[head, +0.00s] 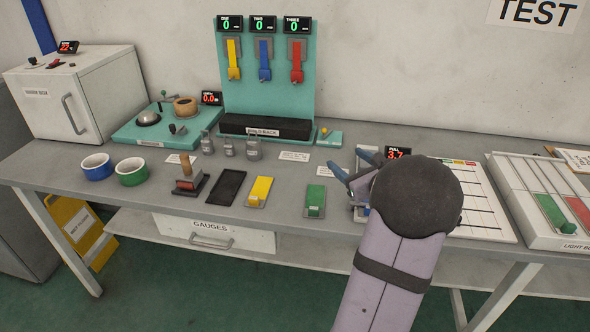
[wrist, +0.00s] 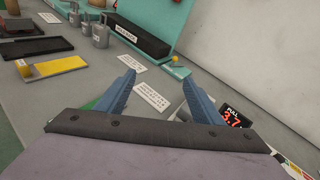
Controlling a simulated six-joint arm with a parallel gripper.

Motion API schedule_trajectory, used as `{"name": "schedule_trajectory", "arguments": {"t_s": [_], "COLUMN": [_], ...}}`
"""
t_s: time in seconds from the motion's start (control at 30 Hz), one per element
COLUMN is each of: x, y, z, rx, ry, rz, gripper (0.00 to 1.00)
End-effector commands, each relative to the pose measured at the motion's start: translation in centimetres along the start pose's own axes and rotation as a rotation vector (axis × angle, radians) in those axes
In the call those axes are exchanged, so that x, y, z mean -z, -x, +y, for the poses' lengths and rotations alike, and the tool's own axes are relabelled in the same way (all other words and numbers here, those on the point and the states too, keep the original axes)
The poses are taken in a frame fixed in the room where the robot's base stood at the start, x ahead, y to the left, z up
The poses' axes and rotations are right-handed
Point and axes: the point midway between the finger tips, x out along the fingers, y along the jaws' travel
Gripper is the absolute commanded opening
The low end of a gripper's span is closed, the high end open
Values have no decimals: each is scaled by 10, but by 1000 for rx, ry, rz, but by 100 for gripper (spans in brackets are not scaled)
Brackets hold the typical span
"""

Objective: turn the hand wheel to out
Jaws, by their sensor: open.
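A turquoise plate (head: 125,133) at the back left carries a wooden spool (head: 185,106), a silver dome (head: 148,118) and a small dark crank knob (head: 178,129). I cannot tell which of these, if any, is the hand wheel, and no "out" mark is readable. My gripper (head: 348,160) is open and empty over the right-centre of the bench, well to the right of the plate. In the wrist view its two blue fingers (wrist: 157,78) stand apart, with bench and a white label card between them. My arm hides part of the bench in the head view.
A turquoise panel (head: 308,72) with yellow, blue and red levers stands at the back. A pull display (head: 397,155) is beside my gripper; a light box (head: 532,205) is at the right.

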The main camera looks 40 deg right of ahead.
Motion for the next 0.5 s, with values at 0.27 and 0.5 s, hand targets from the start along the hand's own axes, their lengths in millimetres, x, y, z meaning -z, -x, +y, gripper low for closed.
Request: {"name": "schedule_trajectory", "arguments": {"t_s": [0.27,0.5], "x": [-8,-14], "y": [-18,-29], "z": [48,89], "rx": [-102,-184], "ry": [74,147], "rz": [49,88], "gripper": [61,61]}}
